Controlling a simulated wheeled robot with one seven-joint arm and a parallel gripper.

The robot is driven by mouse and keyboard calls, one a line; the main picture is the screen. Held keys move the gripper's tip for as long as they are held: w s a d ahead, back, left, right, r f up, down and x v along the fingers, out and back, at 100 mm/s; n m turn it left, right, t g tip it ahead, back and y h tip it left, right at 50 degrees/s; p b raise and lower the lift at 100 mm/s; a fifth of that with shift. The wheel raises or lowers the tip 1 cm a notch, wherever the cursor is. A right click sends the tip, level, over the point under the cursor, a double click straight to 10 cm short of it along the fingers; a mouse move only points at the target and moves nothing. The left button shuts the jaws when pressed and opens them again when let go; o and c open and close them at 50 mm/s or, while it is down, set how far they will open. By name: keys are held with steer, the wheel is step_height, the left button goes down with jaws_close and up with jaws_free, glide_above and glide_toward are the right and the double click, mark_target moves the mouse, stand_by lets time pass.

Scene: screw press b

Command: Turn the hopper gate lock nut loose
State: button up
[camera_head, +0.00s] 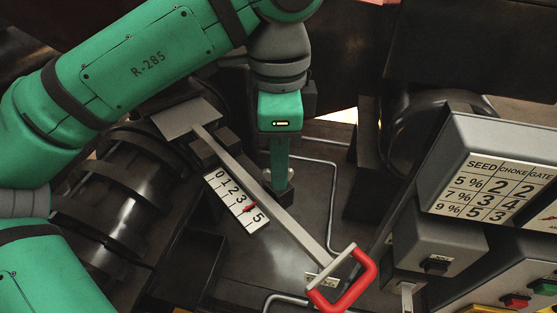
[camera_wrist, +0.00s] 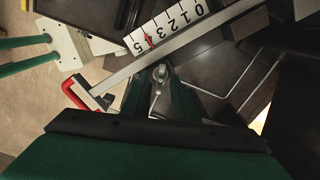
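The hopper gate lock nut (camera_wrist: 158,77) is a small bright metal piece in the wrist view, at the near side of the long flat gate bar. My gripper (camera_head: 281,189) points down beside the bar in the head view, its tips low over a dark block. In the wrist view, my gripper's two dark green fingers (camera_wrist: 159,92) stand on either side of the nut. I cannot tell whether they touch it. The gate bar (camera_head: 262,197) runs diagonally to a red handle (camera_head: 348,286). A white 0–5 scale (camera_head: 236,200) lies beside it, with a red pointer near 4.
A grey chart box (camera_head: 488,135) with seed, choke and gate numbers stands at the right, above boxes with switches (camera_head: 516,300). Dark ribbed machinery (camera_head: 130,195) lies at the left. A thin pipe (camera_head: 335,185) runs over the plate right of my gripper.

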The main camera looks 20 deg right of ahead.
jaws_close()
steer(key=shift+n, duration=0.3)
steer(key=n, duration=0.2)
steer(key=shift+n, duration=0.3)
steer(key=shift+w+n, duration=0.1)
steer(key=shift+n, duration=1.8)
jaws_free()
